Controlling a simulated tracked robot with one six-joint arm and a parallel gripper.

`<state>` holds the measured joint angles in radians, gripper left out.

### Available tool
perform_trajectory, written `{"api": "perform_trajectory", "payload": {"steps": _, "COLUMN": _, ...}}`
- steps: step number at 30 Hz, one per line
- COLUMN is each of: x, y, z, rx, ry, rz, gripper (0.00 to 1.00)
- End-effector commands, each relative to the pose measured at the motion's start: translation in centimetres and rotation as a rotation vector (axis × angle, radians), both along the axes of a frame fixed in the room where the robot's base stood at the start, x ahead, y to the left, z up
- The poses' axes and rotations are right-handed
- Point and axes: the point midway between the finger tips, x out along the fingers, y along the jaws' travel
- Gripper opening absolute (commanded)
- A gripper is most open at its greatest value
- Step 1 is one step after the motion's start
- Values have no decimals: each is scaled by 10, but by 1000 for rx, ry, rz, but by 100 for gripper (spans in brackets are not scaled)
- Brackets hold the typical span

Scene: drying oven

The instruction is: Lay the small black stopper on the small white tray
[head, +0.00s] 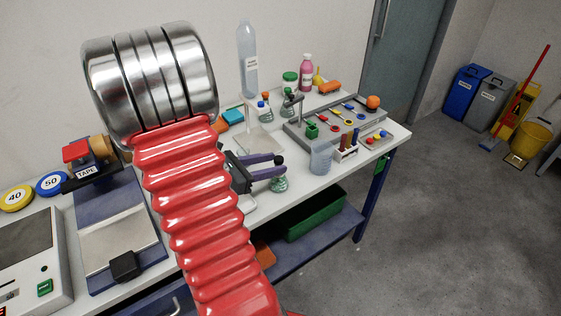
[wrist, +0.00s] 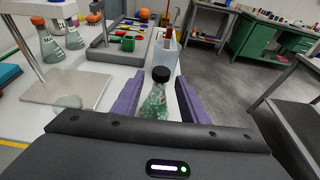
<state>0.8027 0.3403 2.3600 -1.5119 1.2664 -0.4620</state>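The small black stopper (wrist: 161,74) sits on the neck of a small conical flask (wrist: 155,104) with green contents. In the head view the stopper (head: 278,160) shows near my fingertips and the flask (head: 279,184) just below. My gripper (wrist: 160,92) has purple fingers spread apart, one on each side of the flask and stopper, with a gap on both sides; it also shows in the head view (head: 268,167). A pale rim (head: 247,204), perhaps the small white tray, shows beside my red arm, which hides most of it.
A clear beaker (head: 320,156) stands right of the flask; a grey tool tray (head: 335,126) lies behind. A stand with a flat base (wrist: 72,88) and flasks (wrist: 72,39) are to the left. The table's front edge is close to the flask.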

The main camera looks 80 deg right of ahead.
Motion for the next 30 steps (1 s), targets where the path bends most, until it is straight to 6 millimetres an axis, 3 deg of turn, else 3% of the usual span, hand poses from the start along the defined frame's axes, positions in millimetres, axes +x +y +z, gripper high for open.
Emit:
{"api": "perform_trajectory", "payload": {"steps": 15, "x": 41, "y": 46, "z": 18, "rx": 0, "ry": -1, "rz": 3, "gripper": 39}}
{"api": "perform_trajectory", "payload": {"steps": 30, "x": 46, "y": 52, "z": 21, "rx": 1, "ry": 0, "rz": 0, "gripper": 39}}
